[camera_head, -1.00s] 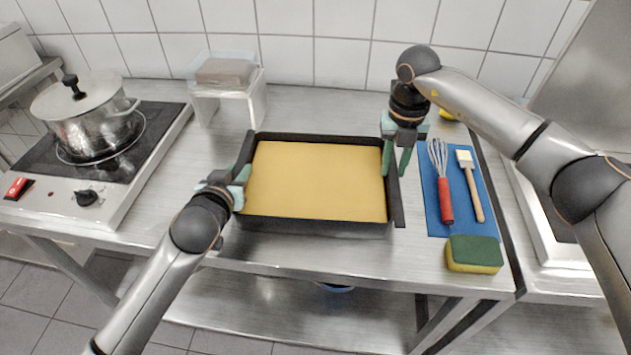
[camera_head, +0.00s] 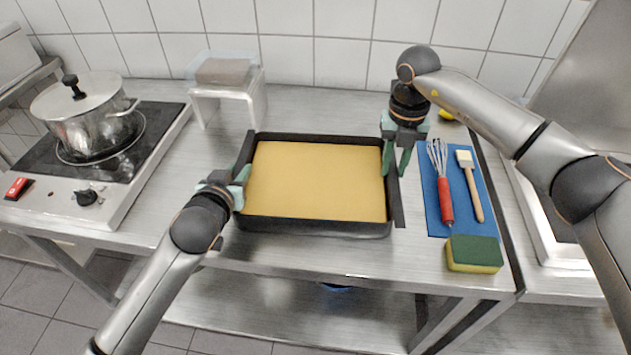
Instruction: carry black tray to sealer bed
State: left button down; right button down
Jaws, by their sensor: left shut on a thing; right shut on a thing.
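The black tray (camera_head: 315,229) is rectangular and filled with a flat yellow layer. It is level at the middle of the steel worktop; I cannot tell whether it rests on the top or is held just above it. My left gripper (camera_head: 240,181) is shut on the tray's left rim. My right gripper (camera_head: 395,163) is shut on its right rim, towards the back corner. The fingers hide short parts of both rims. I cannot identify the sealer bed for certain in this view.
A hob (camera_head: 125,168) with a lidded pot (camera_head: 93,122) stands left. A white stand (camera_head: 232,99) bears a clear box behind the tray. Right are a blue mat (camera_head: 434,212) with whisk (camera_head: 445,195) and brush (camera_head: 473,188), a sponge (camera_head: 474,254), and a steel-framed unit (camera_head: 542,235).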

pick_arm(q)
jog(key=shift+w+r, duration=0.1)
jog(key=shift+r, duration=0.15)
pick_arm(e)
jog(key=shift+w+r, duration=0.1)
jog(key=shift+r, duration=0.15)
